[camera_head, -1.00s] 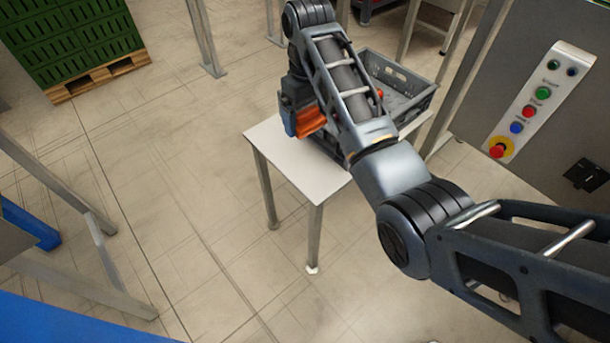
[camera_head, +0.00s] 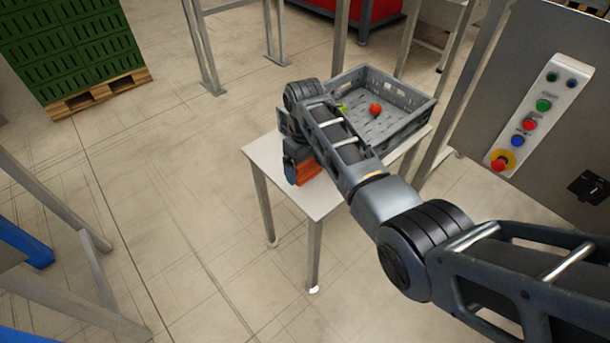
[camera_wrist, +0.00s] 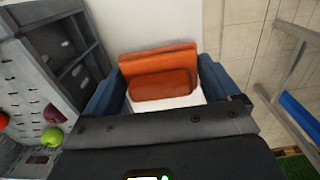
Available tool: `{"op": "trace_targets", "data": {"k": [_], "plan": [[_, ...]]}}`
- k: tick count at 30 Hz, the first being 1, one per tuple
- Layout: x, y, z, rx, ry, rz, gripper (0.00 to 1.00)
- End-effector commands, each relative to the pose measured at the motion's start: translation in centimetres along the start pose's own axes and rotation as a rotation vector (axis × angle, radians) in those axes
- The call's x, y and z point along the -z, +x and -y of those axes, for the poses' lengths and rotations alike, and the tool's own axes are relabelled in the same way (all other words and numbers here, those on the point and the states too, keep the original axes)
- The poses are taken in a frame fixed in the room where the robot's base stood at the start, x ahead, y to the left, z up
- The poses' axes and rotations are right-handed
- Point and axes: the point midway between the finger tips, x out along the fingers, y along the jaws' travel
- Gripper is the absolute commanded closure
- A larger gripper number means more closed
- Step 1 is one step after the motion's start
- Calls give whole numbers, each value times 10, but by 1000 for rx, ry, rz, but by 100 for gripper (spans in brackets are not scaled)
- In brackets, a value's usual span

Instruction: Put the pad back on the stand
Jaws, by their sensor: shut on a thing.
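My gripper (camera_wrist: 160,88) has blue fingers and is shut on the orange pad (camera_wrist: 158,62). A darker orange-red block-like part of it shows between the fingers in the wrist view. In the head view the orange pad (camera_head: 307,171) hangs under my gripper (camera_head: 296,166), over the white top of the small metal-legged stand (camera_head: 325,199). The white top (camera_wrist: 158,25) also fills the background behind the pad in the wrist view. My arm hides part of the stand top and pad in the head view. I cannot tell whether the pad touches the top.
A grey crate (camera_head: 412,120) with red and green fruit stands on the far right part of the stand, close beside my gripper. A control panel (camera_head: 533,115) is at the right. Green crates (camera_head: 70,45) on a pallet stand far left. Floor in front is open.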

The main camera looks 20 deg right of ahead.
Motion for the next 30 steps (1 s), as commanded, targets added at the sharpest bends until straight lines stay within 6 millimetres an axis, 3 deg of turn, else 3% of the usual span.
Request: {"op": "trace_targets", "data": {"k": [7, 20, 21, 24, 30], "plan": [[0, 33, 0, 1, 0, 2, 39], [0, 40, 0, 0, 0, 0, 39], [0, 39, 0, 0, 0, 0, 9], [0, 39, 0, 0, 0, 0, 0], [0, 38, 0, 0, 0, 1, 0]]}}
